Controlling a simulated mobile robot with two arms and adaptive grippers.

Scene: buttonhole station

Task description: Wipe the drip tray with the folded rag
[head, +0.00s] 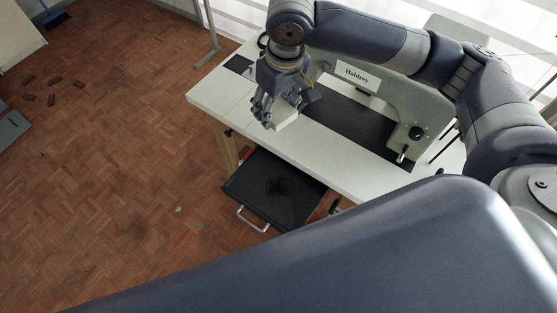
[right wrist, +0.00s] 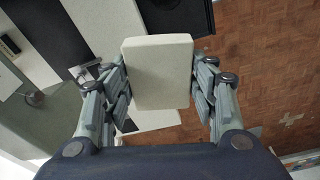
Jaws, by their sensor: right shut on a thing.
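The folded rag (head: 286,118) is a cream, block-shaped pad. My right gripper (head: 273,108) is shut on it and holds it over the left end of the white table. In the right wrist view the rag (right wrist: 157,72) sits between the two sets of fingers, which touch its sides. The drip tray (head: 250,204) is a black, shallow tray with a metal handle, sticking out below the table's front edge. A darker wet-looking patch (head: 279,187) lies in its middle. In the right wrist view part of the tray (right wrist: 205,14) shows beyond the rag. My left gripper is out of view.
A grey-green sewing machine (head: 385,97) lettered "Haldrey" stands on the white table (head: 337,167), close to my right arm. Parquet floor (head: 130,180) left of the table is mostly open, with several small dark pieces (head: 52,82) far left. My arm link hides the lower right.

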